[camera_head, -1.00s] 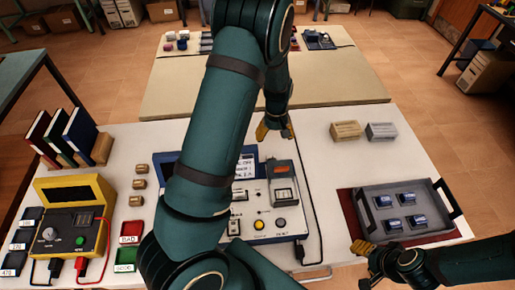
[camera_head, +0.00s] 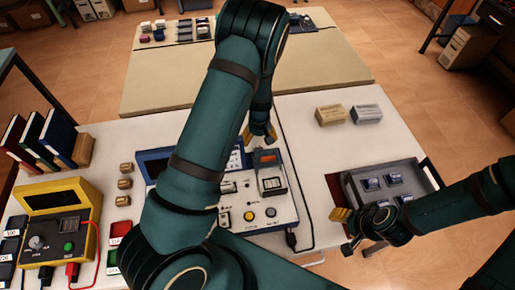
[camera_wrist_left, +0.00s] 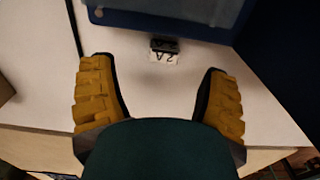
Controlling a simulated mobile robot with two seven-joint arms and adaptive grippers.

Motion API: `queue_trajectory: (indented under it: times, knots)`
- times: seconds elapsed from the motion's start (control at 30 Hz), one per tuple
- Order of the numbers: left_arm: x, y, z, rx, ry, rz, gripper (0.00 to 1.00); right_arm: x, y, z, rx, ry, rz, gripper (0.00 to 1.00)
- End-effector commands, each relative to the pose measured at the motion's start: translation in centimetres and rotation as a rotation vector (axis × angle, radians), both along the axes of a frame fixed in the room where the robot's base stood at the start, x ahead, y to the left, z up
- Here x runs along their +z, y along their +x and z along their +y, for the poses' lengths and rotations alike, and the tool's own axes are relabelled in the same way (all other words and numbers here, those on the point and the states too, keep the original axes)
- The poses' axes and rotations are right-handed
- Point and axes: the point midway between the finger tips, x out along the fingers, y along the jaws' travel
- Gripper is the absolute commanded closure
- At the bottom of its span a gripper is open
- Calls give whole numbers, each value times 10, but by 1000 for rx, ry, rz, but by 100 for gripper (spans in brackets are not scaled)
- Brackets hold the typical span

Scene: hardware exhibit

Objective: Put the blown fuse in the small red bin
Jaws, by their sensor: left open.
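A small dark piece marked 2A (camera_wrist_left: 163,52), which looks like a fuse, lies on the white table in the left wrist view, beside the edge of a blue case. I cannot tell whether it is blown. My left gripper (camera_wrist_left: 155,66) is open, its yellow fingers apart on either side of the piece and not touching it. In the head view the left gripper (camera_head: 259,135) hangs behind the blue test panel (camera_head: 262,214).
A green bin (camera_head: 111,259) sits below the red one. A yellow meter (camera_head: 60,215) and several brass pieces (camera_head: 124,184) are at the left. The grey tray (camera_head: 432,183) holds several blue parts. Two small boxes (camera_head: 330,115) stand behind it on clear table.

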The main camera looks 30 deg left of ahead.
Motion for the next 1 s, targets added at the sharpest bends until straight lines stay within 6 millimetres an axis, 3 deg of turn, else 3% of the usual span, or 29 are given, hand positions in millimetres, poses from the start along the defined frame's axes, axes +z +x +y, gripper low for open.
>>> queue_trajectory:
  times: [0.33, 0.67, 0.83, 0.97, 1.0]
  knots:
    - [-45, -2, 6, 2, 0, 2, 24, -2, 0, 0, 0, 0, 0, 45]
    - [-50, -1, 5, 1, 0, 0, 24, -2, 0, 0, 0, 0, 0, 45]
    - [-50, -1, 5, 1, 0, 0, 80, -2, 0, 0, 0, 0, 0, 45]
    - [-50, -1, 5, 1, 0, 0, 82, -2, 0, 0, 0, 0, 0, 45]
    - [-50, -1, 5, 1, 0, 0, 86, -2, 0, 0, 0, 0, 0, 45]
